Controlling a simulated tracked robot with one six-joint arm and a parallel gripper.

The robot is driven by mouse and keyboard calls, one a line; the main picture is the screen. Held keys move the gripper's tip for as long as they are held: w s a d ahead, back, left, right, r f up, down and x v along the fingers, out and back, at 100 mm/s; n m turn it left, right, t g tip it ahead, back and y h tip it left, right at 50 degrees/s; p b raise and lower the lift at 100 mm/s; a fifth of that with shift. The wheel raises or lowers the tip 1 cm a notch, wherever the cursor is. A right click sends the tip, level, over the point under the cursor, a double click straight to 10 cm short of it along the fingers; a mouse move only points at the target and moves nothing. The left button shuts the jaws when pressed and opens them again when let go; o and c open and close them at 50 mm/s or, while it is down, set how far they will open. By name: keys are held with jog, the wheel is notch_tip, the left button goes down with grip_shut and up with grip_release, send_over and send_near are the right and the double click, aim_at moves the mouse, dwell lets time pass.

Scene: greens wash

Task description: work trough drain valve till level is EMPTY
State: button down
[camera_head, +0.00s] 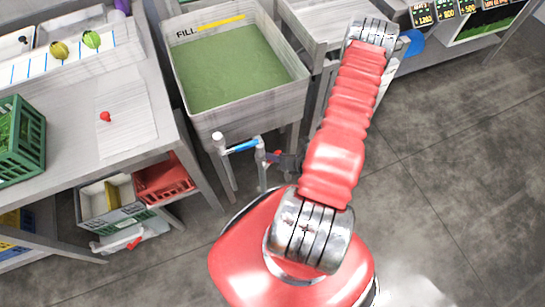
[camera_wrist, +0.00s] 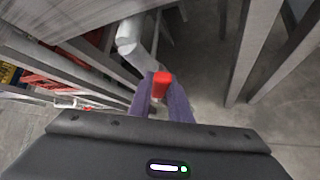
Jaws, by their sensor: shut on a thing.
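The trough (camera_head: 262,112) is a grey-white tub on legs, holding murky green water (camera_head: 235,68). A yellow line marked FILL (camera_head: 220,23) is on its inner back wall, above the water. Under its front edge is pale pipework (camera_head: 261,158) with a blue section (camera_head: 243,146). A red valve handle (camera_wrist: 161,84) shows at the pipe in the wrist view. My gripper (camera_wrist: 164,98) has purple fingers shut on this red handle; in the head view my gripper (camera_head: 278,159) reaches the pipe from the right, partly hidden by my arm. Water flow cannot be made out.
A grey table (camera_head: 100,120) stands left, with a green crate (camera_head: 20,140) and small vegetables on it. A lower shelf holds a red crate (camera_head: 163,178) and a grey bin (camera_head: 110,200). Trough legs stand close to my gripper. Open floor (camera_head: 450,180) lies to the right.

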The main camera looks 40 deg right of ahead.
jog(key=shift+w+d, duration=0.1)
jog(key=shift+w, duration=0.1)
jog(key=c, duration=2)
grip_release()
jog(key=o, duration=0.4)
jog(key=shift+c, duration=0.2)
jog(key=shift+s+a, duration=0.1)
jog(key=shift+a, duration=0.1)
jog(key=shift+d, duration=0.1)
jog(key=v, duration=1.3)
jog(key=shift+s+r, duration=0.2)
jog(key=shift+s, duration=0.15)
jog(key=shift+c, duration=0.4)
